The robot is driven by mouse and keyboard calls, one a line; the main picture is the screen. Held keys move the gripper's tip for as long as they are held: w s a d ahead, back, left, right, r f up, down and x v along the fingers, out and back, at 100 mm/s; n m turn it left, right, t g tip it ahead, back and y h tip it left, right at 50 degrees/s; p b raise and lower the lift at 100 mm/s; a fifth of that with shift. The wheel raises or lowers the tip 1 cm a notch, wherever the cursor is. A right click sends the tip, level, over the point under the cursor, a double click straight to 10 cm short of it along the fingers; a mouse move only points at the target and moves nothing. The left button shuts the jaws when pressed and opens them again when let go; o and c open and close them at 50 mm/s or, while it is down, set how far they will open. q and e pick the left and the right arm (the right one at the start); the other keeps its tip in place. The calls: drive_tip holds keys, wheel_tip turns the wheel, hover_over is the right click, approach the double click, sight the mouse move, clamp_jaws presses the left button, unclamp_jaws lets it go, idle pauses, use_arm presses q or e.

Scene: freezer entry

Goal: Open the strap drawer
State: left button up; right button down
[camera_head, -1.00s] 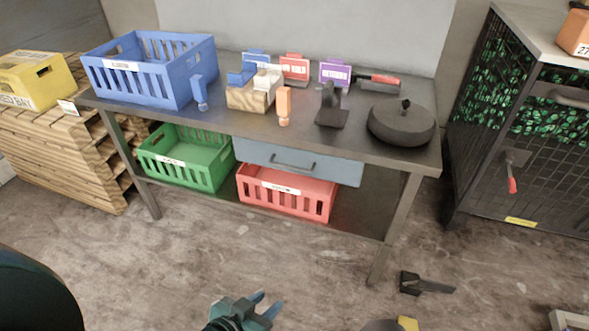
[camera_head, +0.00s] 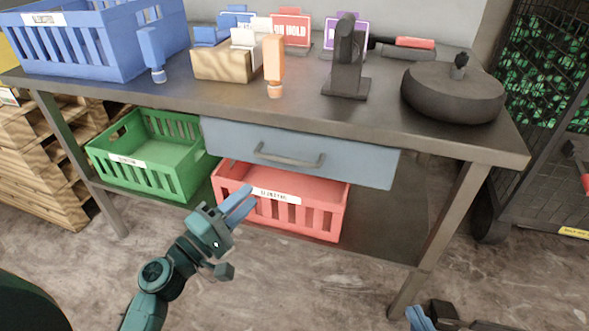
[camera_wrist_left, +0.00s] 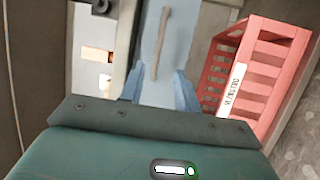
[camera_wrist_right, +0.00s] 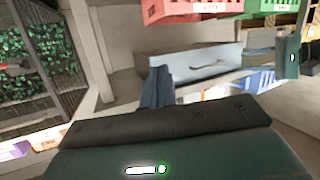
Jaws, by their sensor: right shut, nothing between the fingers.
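The strap drawer is the blue-grey drawer (camera_head: 350,168) under the workbench top, its front close under the table edge and looking shut. Its grey bar handle (camera_head: 290,157) is unobstructed. My left gripper (camera_head: 238,204) is below and left of the handle, in front of the red crate, apart from the drawer. In the left wrist view its fingers (camera_wrist_left: 158,88) are spread and empty, with the handle (camera_wrist_left: 161,42) ahead between them. My right gripper (camera_head: 425,318) is low at the bottom edge. In the right wrist view its fingers (camera_wrist_right: 157,88) are together, with the drawer (camera_wrist_right: 185,62) beyond.
A green crate (camera_head: 130,162) and a red crate (camera_head: 283,203) sit on the lower shelf. A blue crate (camera_head: 95,50), an orange bottle (camera_head: 274,62), a black stand (camera_head: 346,60) and a round dark object (camera_head: 452,92) stand on the workbench (camera_head: 300,108).

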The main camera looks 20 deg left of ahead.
sight(286, 159)
use_arm(q)
drive_tip(key=p+x, duration=0.2)
drive_tip(key=x, duration=1.1)
drive_tip(key=shift+r, duration=0.1)
drive_tip(key=shift+s, duration=0.1)
drive_tip(key=shift+c, duration=0.2)
clamp_jaws()
